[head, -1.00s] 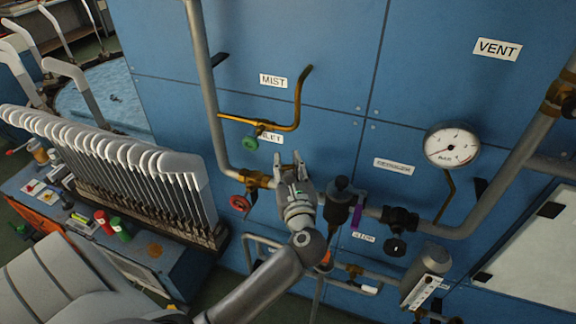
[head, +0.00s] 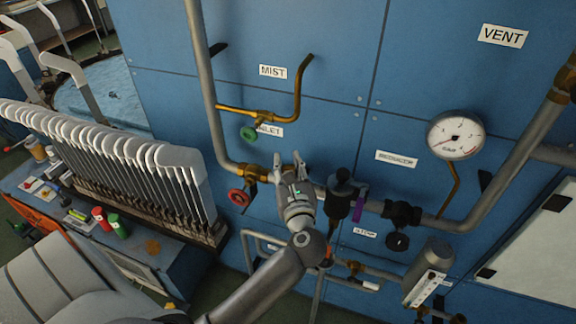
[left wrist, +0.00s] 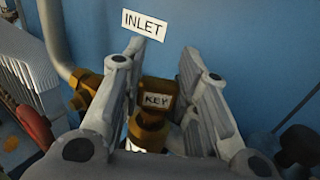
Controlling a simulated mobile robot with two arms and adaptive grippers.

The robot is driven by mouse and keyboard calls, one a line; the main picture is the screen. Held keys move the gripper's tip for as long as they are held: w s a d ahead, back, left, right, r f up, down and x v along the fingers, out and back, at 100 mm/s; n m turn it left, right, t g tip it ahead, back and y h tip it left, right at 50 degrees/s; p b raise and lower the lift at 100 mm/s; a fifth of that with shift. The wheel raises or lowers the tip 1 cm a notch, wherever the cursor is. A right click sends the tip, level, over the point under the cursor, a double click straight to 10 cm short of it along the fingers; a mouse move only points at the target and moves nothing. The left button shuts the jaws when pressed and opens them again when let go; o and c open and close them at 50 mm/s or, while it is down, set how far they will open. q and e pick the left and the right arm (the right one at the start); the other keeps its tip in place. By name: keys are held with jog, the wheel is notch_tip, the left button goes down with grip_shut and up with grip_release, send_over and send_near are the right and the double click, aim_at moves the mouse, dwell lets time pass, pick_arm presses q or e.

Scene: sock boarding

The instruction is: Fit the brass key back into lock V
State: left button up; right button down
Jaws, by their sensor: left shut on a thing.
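My left gripper (head: 289,163) is in front of the blue panel, just right of the red handwheel and below the INLET label. The brass key is hidden by the gripper in the head view. I cannot make out lock V in either view, nor tell whether the key touches any lock. My right gripper is not in view.
A red handwheel (head: 238,197) on a brass valve is close left of the gripper. A black fitting (head: 341,196) with a purple tag (head: 359,207) is close right. A pressure gauge (head: 456,135) and a grey pipe (head: 500,165) are further right. A rack of white boards (head: 125,160) stands left.

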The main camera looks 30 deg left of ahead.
pick_arm(q)
jog(key=shift+f+b, duration=0.7)
jog(key=shift+f, duration=0.1)
jog(key=o, duration=1.1)
jog(key=shift+r, duration=0.1)
jog(key=shift+o, duration=0.2)
jog(key=v, duration=1.2)
jog(key=shift+d, duration=0.1)
